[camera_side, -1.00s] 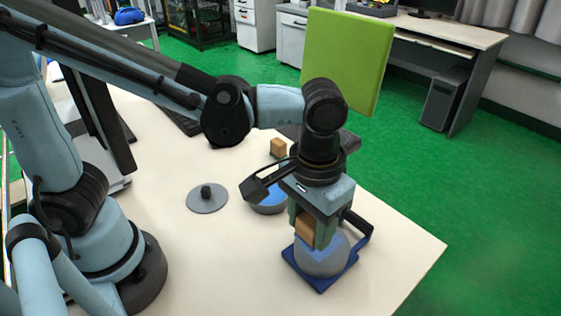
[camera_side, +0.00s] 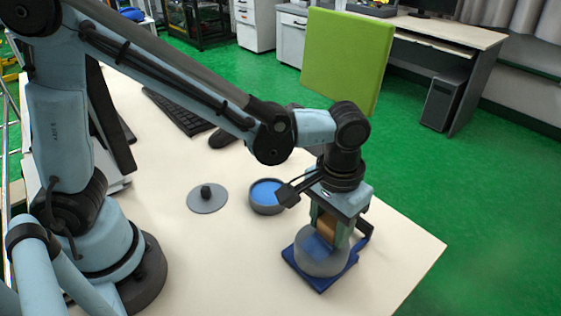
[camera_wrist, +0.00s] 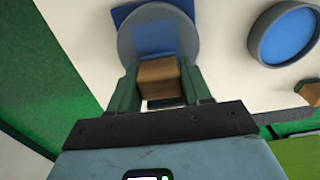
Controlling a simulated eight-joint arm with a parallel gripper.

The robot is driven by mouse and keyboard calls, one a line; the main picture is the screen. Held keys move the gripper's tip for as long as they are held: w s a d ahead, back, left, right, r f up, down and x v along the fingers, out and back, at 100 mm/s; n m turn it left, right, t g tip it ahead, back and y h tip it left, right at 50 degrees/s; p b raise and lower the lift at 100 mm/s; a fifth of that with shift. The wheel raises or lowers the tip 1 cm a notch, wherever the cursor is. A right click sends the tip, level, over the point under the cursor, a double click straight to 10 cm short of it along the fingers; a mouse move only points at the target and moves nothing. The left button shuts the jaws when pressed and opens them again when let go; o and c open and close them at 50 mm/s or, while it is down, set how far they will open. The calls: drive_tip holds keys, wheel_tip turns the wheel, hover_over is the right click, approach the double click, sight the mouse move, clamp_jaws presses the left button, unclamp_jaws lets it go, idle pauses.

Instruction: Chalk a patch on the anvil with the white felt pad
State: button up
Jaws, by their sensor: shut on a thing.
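My gripper (camera_side: 328,236) is shut on a tan wooden block (camera_side: 327,228), also seen between its green fingers in the wrist view (camera_wrist: 158,78). Any felt on the block's underside is hidden, so I cannot tell its colour. The anvil (camera_side: 321,264) is a round grey cylinder on a dark blue base. The block is low over the rear of its top; I cannot tell whether they touch. A blue patch (camera_wrist: 154,38) shows on the anvil's top, beside the block. An open round grey tin (camera_side: 266,209) of blue chalk stands behind the anvil.
A grey lid with a black knob (camera_side: 207,197) lies left of the tin. Another wooden block (camera_wrist: 311,92) shows near the tin in the wrist view. A keyboard (camera_side: 180,112), a mouse (camera_side: 223,137) and a green panel (camera_side: 345,60) are farther back. The table's front is clear.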

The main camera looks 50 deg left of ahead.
drive_tip(key=shift+w+f, duration=0.1)
drive_tip(key=shift+w, duration=0.75)
drive_tip(key=shift+s, duration=3.5)
wheel_tip(320, 180, up, 8)
drive_tip(key=shift+w, duration=0.1)
drive_tip(key=w+a+f, duration=0.2)
drive_tip(key=w+a, duration=0.3)
drive_tip(key=w, duration=0.1)
drive_tip(key=w+a+f, duration=0.3)
drive_tip(key=w+a, duration=0.2)
drive_tip(key=w, duration=0.1)
drive_tip(key=w+a+f, duration=0.3)
drive_tip(key=w+a, duration=0.2)
drive_tip(key=w, duration=0.1)
drive_tip(key=shift+w+a+f, duration=0.2)
drive_tip(key=shift+w+a, duration=0.15)
drive_tip(key=shift+w+a+f, duration=0.1)
drive_tip(key=shift+a+f, duration=0.05)
drive_tip(key=shift+f, duration=2)
